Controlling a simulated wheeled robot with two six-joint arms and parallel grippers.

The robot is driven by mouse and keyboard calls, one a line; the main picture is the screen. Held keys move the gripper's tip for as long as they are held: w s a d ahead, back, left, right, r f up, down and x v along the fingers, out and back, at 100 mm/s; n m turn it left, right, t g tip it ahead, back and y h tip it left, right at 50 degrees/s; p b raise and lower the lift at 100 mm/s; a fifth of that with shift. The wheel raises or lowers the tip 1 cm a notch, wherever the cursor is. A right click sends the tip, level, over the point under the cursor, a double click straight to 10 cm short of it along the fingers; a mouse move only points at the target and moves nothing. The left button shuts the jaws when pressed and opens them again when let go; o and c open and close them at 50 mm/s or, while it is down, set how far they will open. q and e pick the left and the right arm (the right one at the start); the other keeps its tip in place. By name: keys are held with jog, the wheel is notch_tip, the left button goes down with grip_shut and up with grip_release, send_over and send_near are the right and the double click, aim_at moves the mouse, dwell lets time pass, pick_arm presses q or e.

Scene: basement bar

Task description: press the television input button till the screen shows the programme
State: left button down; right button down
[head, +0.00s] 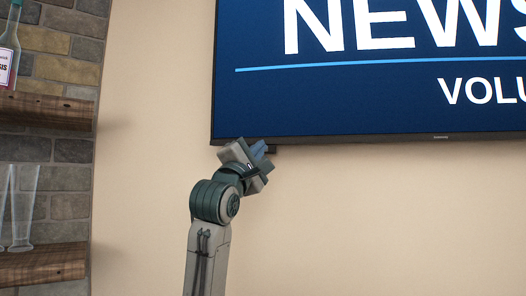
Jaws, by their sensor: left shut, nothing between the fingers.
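The television (350,95) hangs on the wall at the upper right, cut off by the top and right picture edges. Its screen is lit dark blue with large white letters "NEWS", a light blue line and "VOLU" below. My left gripper (262,150) is raised at the lower left corner of the television, its shut fingers at the bottom edge. A small dark piece shows under the edge beside the fingertips; I cannot tell if the fingers touch it. No input button can be made out. My right gripper is not in view.
On the left, a brick wall (62,110) carries wooden shelves (45,108) with a bottle (9,50) and clear glasses (22,210). The plain beige wall (400,220) below the television is clear.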

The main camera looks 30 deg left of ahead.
pick_arm(q)
jog(key=shift+s, duration=0.1)
jog(key=s, duration=0.1)
jog(key=s+d+b, duration=0.1)
jog(key=s, duration=0.1)
jog(key=s+d, duration=0.1)
jog(key=shift+s+b, duration=0.2)
jog(key=shift+b, duration=0.1)
jog(key=shift+a, duration=0.1)
dwell(0.7)
